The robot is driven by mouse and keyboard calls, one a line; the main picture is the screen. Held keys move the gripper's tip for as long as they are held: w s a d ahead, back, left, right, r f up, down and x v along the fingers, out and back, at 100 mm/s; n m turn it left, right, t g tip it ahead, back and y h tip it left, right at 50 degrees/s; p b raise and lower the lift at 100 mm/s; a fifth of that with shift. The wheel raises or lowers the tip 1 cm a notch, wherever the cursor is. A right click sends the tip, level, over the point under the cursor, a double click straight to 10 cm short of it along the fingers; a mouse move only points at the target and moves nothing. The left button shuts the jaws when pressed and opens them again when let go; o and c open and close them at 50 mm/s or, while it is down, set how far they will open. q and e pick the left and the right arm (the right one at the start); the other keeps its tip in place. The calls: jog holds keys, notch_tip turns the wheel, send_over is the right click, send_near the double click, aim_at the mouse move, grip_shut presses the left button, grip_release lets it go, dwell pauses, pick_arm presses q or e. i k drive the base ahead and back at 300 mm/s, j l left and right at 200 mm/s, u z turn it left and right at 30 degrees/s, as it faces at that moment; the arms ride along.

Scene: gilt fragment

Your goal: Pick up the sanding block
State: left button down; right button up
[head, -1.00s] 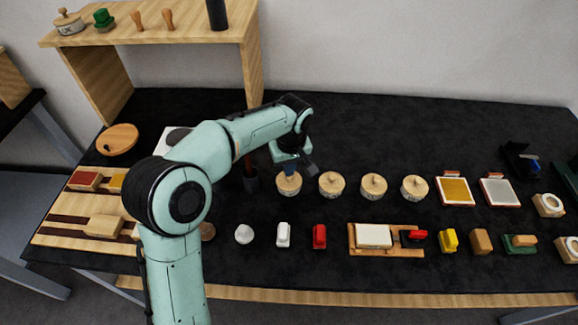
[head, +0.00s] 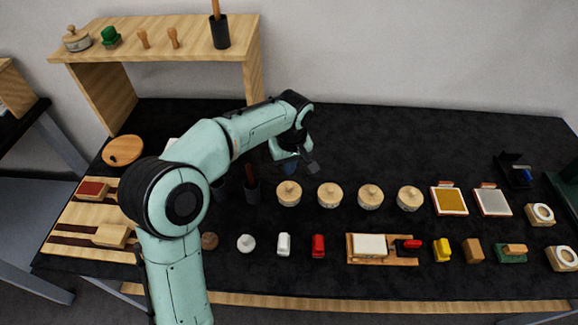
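Two things in the front row at right could be the sanding block: a plain tan block (head: 473,250) and a green block with a wooden top (head: 511,252). I cannot tell which it is. Both stand on the black tabletop, clear of my arm. My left gripper (head: 300,166) hangs well to their left and farther back, just behind the leftmost lidded wooden pot (head: 288,194). A blue patch shows at its tips. Whether this is a finger or something held is too small to tell. My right gripper is out of view.
Several wooden pots, a yellow pad (head: 450,201) and a grey pad (head: 492,202) stand behind the front row. A yellow piece (head: 442,250) is left of the tan block. A wooden shelf (head: 160,26) stands back left. Black tabletop behind the pots is clear.

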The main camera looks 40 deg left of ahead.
aim_at(473, 254)
jog(key=k+l, duration=0.8)
jog(key=l, duration=0.1)
